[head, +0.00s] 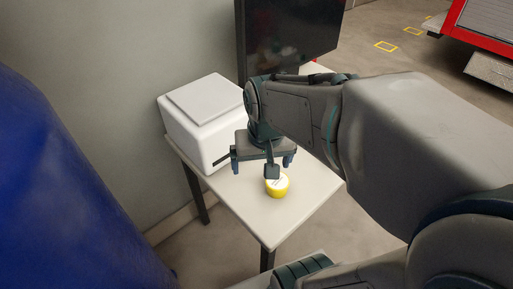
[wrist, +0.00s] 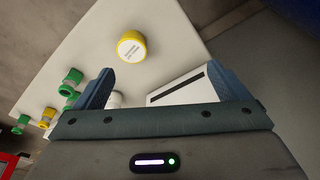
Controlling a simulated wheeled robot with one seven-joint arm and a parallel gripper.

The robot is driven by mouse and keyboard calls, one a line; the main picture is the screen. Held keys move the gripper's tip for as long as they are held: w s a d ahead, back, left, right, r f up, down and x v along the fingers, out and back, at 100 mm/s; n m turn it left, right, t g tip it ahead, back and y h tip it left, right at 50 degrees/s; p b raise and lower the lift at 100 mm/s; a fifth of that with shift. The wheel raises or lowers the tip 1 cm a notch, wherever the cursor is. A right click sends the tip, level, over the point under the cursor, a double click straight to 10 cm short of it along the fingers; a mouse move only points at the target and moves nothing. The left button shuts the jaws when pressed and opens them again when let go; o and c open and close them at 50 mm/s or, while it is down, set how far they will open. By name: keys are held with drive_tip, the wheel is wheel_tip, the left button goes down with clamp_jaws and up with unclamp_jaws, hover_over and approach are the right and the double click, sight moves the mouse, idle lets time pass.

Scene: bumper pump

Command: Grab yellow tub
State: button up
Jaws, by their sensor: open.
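The yellow tub (head: 279,191) is a short round tub with a white, printed lid. It stands upright on the white table (head: 255,220). It also shows in the wrist view (wrist: 131,55), beyond my fingertips and left of the midline between them. My gripper (head: 262,163) is open and empty, above the table, with part of it just in front of the tub's upper edge in the head view. In the wrist view the two blue fingers (wrist: 165,72) are spread wide apart, and the tub is not between them.
A white box (head: 205,118) stands at the table's left; a white body with a dark slot (wrist: 180,90) shows in the wrist view. Several green-topped and yellow-topped small containers (wrist: 73,77) stand leftward there. A dark monitor (head: 288,38) stands behind. The table's front is clear.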

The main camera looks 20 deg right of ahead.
drive_tip(key=w+d+f+m+g+b, duration=0.1)
drive_tip(key=w+d+f+m+b, duration=0.4)
drive_tip(key=d+f, duration=0.35)
hover_over(277, 181)
drive_tip(key=shift+h, duration=0.3)
drive_tip(key=f, duration=0.5)
drive_tip(key=s+f, duration=0.1)
drive_tip(key=f, duration=0.2)
drive_tip(key=shift+a, duration=0.15)
drive_tip(key=shift+w+d+f, duration=0.1)
drive_tip(key=shift+w+f, duration=0.1)
drive_tip(key=shift+f, duration=0.8)
drive_tip(key=shift+w+d+f, duration=0.1)
drive_tip(key=shift+w+f, duration=0.15)
drive_tip(key=shift+f, duration=0.8)
drive_tip(key=shift+w+d+f, duration=0.1)
drive_tip(key=shift+w+f, duration=0.1)
drive_tip(key=shift+f, duration=0.8)
drive_tip(key=shift+c, duration=0.3)
drive_tip(key=c, duration=1)
